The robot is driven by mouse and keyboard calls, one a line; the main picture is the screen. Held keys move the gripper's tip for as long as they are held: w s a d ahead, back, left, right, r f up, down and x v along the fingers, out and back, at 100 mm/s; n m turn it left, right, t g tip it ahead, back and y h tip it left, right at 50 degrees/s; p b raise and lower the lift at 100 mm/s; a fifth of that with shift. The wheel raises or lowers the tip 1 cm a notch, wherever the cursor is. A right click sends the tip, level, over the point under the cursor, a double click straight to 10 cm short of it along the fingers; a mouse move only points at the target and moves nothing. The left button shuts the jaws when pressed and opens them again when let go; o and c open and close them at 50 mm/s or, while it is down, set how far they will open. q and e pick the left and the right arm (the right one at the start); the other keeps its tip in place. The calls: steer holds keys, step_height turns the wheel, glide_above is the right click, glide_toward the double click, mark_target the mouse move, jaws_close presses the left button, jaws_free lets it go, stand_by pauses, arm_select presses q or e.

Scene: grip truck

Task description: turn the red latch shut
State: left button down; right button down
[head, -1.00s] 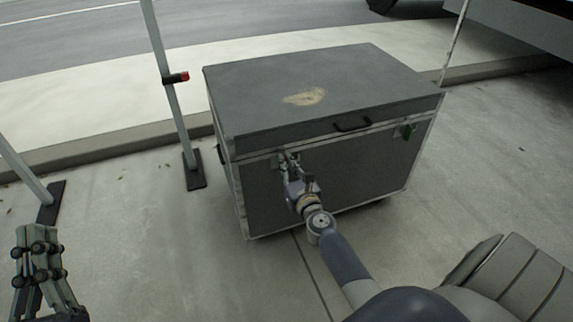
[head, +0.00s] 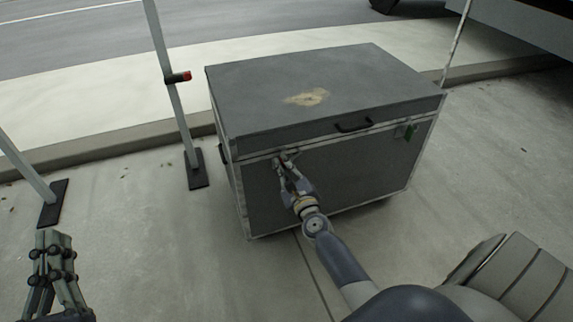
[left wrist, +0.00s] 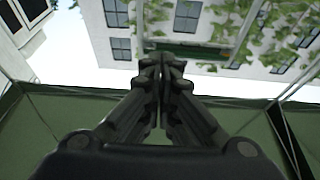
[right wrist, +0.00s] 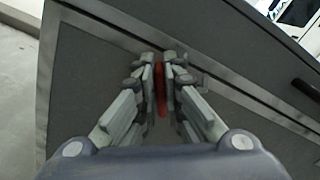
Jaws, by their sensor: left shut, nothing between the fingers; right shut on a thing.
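The red latch (right wrist: 161,90) shows in the right wrist view as a narrow red strip on the front of the grey case (head: 330,165), close to the metal-edged lid seam. My right gripper (right wrist: 166,66) is shut on it, and the fingers hide part of it. In the picture the latch runs nearly upright, at an angle to the slanting seam. In the head view my right gripper (head: 285,160) is at the case's upper left front, and the latch cannot be made out there. My left gripper (head: 52,238) is shut and empty at the lower left, away from the case.
A green latch (head: 410,131) is at the case's right front. A black handle (head: 353,126) is on the lid edge. A grey pole (head: 172,100) with a red-tipped clamp stands left of the case. Bare pavement (head: 130,220) lies between my left gripper and the case.

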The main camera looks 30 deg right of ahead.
steer(key=n, duration=0.3)
steer(key=shift+a+f+n+p, duration=0.15)
steer(key=shift+a+n+p, duration=0.1)
steer(key=shift+n+p, duration=0.15)
arm_select(q)
step_height(320, 180, down, 14)
steer(key=s+a+g+y+p, duration=0.1)
steer(key=a+g+y+p, duration=0.1)
steer(key=g, duration=0.6)
steer(key=shift+s+y, duration=0.25)
steer(key=shift+y, duration=0.05)
arm_select(e)
steer(key=shift+a+f+n, duration=0.1)
steer(key=shift+f+n, duration=0.1)
steer(key=shift+n, duration=1.2)
steer(key=shift+a+f+n, duration=0.1)
steer(key=shift+f+n, duration=0.15)
steer(key=shift+n, duration=1.15)
steer(key=shift+a+f+n, duration=0.1)
steer(key=shift+f+n, duration=0.1)
steer(key=shift+n, duration=1.2)
arm_select(q)
steer(key=shift+a, duration=0.1)
arm_select(e)
steer(key=c, duration=1.7)
jaws_free()
steer(key=shift+w, duration=0.1)
steer(key=shift+d, duration=0.1)
